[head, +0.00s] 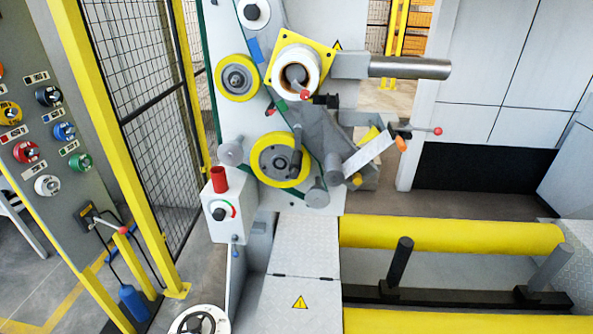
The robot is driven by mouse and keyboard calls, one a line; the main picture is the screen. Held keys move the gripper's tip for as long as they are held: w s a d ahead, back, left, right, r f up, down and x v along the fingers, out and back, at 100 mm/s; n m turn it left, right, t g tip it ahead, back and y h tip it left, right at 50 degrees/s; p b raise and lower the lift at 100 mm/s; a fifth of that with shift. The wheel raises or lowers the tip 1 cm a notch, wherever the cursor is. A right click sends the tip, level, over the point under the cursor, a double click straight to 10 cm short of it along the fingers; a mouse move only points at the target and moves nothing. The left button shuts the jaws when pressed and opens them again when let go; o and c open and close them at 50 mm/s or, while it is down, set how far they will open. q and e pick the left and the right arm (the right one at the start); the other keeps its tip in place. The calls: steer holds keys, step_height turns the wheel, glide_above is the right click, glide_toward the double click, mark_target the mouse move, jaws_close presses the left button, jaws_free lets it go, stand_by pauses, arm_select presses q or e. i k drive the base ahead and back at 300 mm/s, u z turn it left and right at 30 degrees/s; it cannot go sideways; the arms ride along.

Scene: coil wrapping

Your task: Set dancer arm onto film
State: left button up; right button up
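The wrapping head is a light grey upright panel (238,115) in the upper middle of the head view. A white film roll (293,57) sits on it in front of a yellow square plate (275,80). Below it is a dark grey angled arm (322,133) with grey rollers (317,194) near its lower end; this may be the dancer arm, but I cannot tell for sure. I cannot tell whether film runs over the rollers or whether the arm touches it. Neither of my grippers is in view.
Yellow-rimmed wheels (262,159) and a lever with a red ball (437,131) are on the head. A small control box (224,212) stands below. Yellow rollers (450,235) lie at lower right. A control panel (45,130) and a yellow-framed mesh fence (150,90) stand left.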

mark_target(295, 169)
steer(key=z, duration=2.8)
steer(key=k, duration=0.6)
steer(key=u, duration=1.3)
